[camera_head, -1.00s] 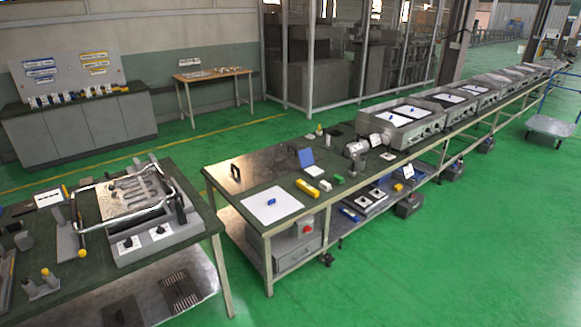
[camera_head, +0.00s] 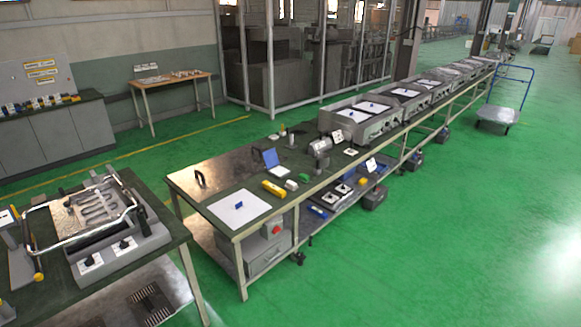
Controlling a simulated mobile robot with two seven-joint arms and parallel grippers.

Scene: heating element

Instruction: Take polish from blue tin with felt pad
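Neither of my grippers shows in the head view. I cannot pick out a blue tin or a felt pad with certainty at this distance. Other small blue pieces lie on the white tops of the units farther down the line, such as one blue piece (camera_head: 350,114). Their details are too small to tell.
The long workbench (camera_head: 190,190) runs away to the upper right, with a yellow object (camera_head: 274,189) on it. A second table (camera_head: 150,262) with a metal fixture stands at the lower left. A blue-handled cart (camera_head: 495,115) stands at the right. The green floor right of the bench is clear.

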